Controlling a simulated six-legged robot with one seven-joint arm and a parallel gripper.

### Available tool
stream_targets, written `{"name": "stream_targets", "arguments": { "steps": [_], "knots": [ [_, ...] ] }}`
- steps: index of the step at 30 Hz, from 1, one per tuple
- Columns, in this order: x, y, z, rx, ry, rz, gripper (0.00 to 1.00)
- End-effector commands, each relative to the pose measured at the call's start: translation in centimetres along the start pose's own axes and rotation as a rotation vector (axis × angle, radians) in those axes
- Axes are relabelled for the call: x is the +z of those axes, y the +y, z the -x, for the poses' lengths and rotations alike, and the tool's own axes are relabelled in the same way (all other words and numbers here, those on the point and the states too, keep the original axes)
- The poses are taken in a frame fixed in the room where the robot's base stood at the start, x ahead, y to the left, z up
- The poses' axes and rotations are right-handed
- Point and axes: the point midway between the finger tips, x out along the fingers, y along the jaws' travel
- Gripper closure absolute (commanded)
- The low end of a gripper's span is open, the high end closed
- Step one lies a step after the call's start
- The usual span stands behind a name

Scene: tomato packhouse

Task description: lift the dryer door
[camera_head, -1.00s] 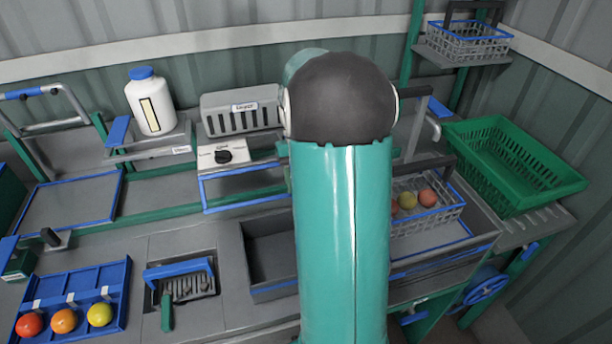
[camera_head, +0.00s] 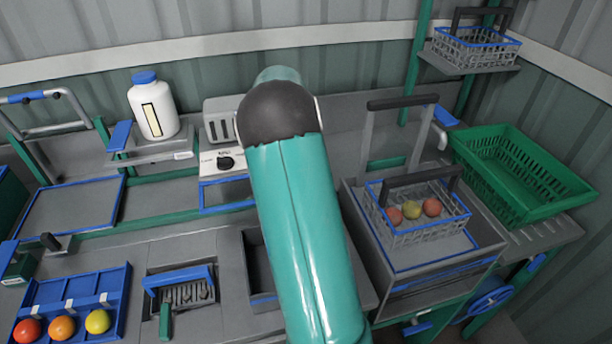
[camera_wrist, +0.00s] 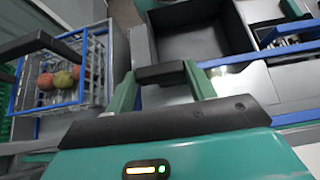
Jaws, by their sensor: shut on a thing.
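The dryer is a grey slotted box (camera_head: 220,120) at the back wall, with a white knob panel (camera_head: 224,161) below it. The dryer door, a grey panel with a blue edge (camera_head: 222,193), lies under the knob panel, its right part hidden by my arm. In the wrist view, my gripper (camera_wrist: 162,84) has its two green fingers shut on a dark bar, the door's handle (camera_wrist: 160,73). A pale panel with a blue edge (camera_wrist: 240,83) lies beside the fingers. In the head view, my arm hides the gripper and handle.
A wire basket with several fruits (camera_head: 413,232) stands on a grey unit with a tall handle to the right. A green crate (camera_head: 520,172) is farther right. An empty grey bin (camera_wrist: 197,28) shows in the wrist view. A white bottle (camera_head: 153,105) stands left of the dryer.

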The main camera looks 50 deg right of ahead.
Motion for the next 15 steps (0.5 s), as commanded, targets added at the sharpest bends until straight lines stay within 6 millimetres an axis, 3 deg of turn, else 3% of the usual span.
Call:
{"name": "stream_targets", "arguments": {
  "steps": [14, 15],
  "knots": [
    [-0.02, 0.07, 0.04, -0.002, -0.018, 0.002, 0.87],
    [-0.02, 0.06, 0.03, -0.002, -0.018, 0.002, 0.38]
  ]
}}
